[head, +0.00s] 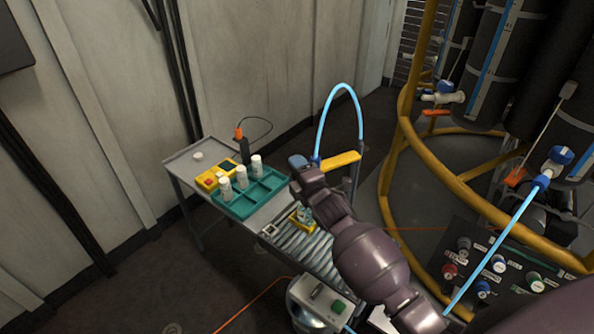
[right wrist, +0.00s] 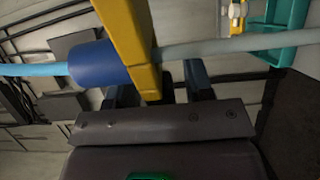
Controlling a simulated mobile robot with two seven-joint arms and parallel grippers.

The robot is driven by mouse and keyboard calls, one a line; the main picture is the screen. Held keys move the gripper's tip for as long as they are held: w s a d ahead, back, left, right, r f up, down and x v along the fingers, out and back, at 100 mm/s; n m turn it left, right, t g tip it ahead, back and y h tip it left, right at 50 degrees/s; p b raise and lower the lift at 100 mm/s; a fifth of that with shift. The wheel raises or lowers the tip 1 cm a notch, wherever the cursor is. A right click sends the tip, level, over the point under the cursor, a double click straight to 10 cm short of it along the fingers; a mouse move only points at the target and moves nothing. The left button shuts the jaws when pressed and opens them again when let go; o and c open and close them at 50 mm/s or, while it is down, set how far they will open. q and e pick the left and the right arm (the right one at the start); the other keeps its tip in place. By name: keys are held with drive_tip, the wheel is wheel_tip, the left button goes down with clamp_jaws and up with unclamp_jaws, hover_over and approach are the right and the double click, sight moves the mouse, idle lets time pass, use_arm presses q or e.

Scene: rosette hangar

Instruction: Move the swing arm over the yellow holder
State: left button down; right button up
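The yellow swing arm (head: 341,160) sticks out beside the table, with a light blue hose looping above it. My right gripper (head: 300,163) is at its left end. In the right wrist view the yellow bar (right wrist: 132,42) reaches down between the two spread fingers (right wrist: 158,85), with a gap to the right finger; I cannot tell whether it touches the left one. A blue collar (right wrist: 97,63) and a grey rod cross there. The yellow holder (head: 296,224) stands on the rollers below my right gripper with a small bottle in it, partly hidden by my arm. My left gripper is not in view.
A teal tray (head: 254,204) with several white bottles (head: 241,176) stands on the table, beside a yellow box (head: 211,179) and a black tool with an orange tip (head: 241,143). A yellow tube frame (head: 402,150) with tanks stands at right. A valve panel (head: 497,264) is at lower right.

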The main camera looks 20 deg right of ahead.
drive_tip(key=shift+s+a, duration=0.1)
drive_tip(key=s, duration=1)
drive_tip(key=shift+s+d+p, duration=0.25)
drive_tip(key=shift+s+p, duration=0.05)
drive_tip(key=shift+p, duration=0.15)
